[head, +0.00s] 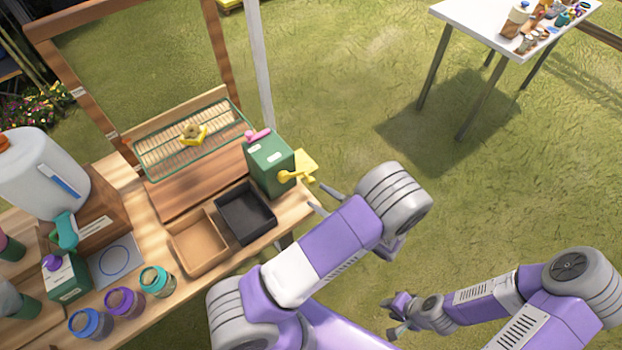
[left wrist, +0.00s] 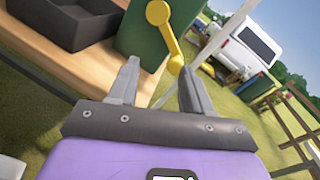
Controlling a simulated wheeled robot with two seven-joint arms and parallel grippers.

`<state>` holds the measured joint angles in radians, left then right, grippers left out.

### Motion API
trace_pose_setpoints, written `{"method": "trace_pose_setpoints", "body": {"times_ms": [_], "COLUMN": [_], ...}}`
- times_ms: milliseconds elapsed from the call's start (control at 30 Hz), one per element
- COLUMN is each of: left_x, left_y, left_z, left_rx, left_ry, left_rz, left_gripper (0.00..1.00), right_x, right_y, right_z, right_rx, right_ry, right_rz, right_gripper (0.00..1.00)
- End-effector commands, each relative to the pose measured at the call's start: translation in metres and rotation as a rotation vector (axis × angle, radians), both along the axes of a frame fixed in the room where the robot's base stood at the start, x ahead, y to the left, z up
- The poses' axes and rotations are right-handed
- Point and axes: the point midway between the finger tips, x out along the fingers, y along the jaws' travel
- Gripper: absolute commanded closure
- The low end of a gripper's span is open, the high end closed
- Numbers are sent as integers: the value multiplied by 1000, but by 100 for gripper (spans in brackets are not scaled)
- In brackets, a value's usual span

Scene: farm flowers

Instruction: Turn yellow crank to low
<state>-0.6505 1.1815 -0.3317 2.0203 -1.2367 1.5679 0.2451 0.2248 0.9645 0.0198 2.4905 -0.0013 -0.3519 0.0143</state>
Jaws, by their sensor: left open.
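The yellow crank (head: 287,177) sticks out from the right side of a green box (head: 268,163) with a pink knob on top. In the left wrist view the crank (left wrist: 168,38) slopes from its round hub down to a rounded end near my right-hand finger. My left gripper (head: 317,196) is open just right of and below the crank; in the left wrist view its fingers (left wrist: 159,66) stand apart, with the crank end between or just beyond them. Contact cannot be told. My right gripper (head: 388,319) hangs low over the grass, its fingers apart and empty.
A black tray (head: 246,213) and a brown tray (head: 199,246) sit on the wooden bench in front of the green box. A wire rack (head: 170,155) holds a yellow item. Several jars line the bench's front left.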

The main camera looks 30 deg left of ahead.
Motion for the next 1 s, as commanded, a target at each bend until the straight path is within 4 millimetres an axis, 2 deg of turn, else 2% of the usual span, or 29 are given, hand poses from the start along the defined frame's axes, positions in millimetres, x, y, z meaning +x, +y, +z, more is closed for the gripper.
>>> {"method": "trace_pose_setpoints", "body": {"times_ms": [100,233,700,1000], "left_x": [8,13,34,37], "left_y": [-8,-8,52,59], "left_z": [-3,-4,-4,-4], "left_rx": [52,74,73,73], "left_ry": [72,100,100,99], "left_rz": [-118,-171,-172,-174], "left_gripper": [50,50,50,50], "right_x": [0,0,0,0], "right_y": [0,0,0,0], "right_z": [1,1,-4,-4], "right_rx": [0,0,0,0], "right_ry": [0,0,0,0], "right_rz": [0,0,0,0], "right_gripper": [65,65,65,65]}}
